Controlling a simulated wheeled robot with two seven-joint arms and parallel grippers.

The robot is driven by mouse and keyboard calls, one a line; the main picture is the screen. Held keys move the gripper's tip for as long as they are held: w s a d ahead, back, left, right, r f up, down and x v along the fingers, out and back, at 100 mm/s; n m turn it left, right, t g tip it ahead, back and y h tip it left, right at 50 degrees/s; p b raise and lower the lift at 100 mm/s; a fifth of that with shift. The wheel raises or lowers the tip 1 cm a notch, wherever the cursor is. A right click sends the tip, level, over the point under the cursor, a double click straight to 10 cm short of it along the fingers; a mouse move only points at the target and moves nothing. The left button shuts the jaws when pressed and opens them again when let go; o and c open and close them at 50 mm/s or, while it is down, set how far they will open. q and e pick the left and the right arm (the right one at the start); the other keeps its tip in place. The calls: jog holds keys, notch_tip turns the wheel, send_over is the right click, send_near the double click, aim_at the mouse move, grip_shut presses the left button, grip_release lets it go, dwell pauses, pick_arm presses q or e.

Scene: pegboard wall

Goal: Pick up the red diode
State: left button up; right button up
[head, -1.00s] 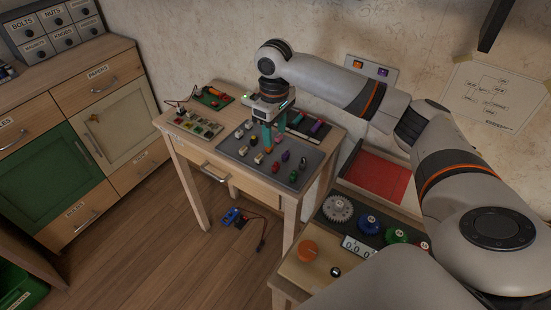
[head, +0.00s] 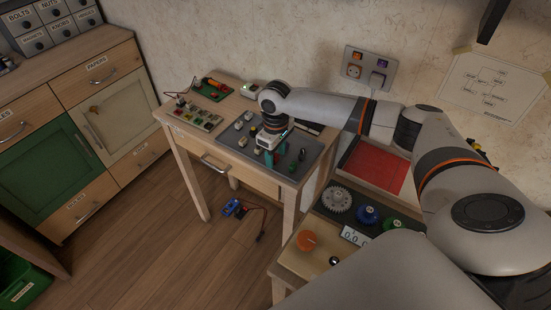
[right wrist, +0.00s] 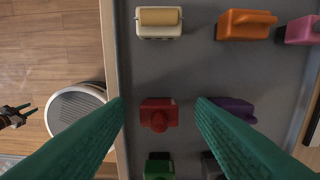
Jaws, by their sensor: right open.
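The red diode (right wrist: 158,115) is a small red block with a round bump, lying on the grey mat (right wrist: 188,65) in the right wrist view. My right gripper (right wrist: 160,106) is open, its two teal fingers on either side of the diode with gaps to both.
A purple part (right wrist: 236,108) lies close by, partly behind the right finger. A green part (right wrist: 160,167), a tan-and-white part (right wrist: 159,21), an orange part (right wrist: 246,24) and a pink part (right wrist: 302,30) surround the diode. The table's wooden edge (right wrist: 108,45) is left of the mat.

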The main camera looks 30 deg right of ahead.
jog(key=c, duration=1.1)
jog(key=shift+o, duration=0.2)
jog(key=shift+r, duration=0.1)
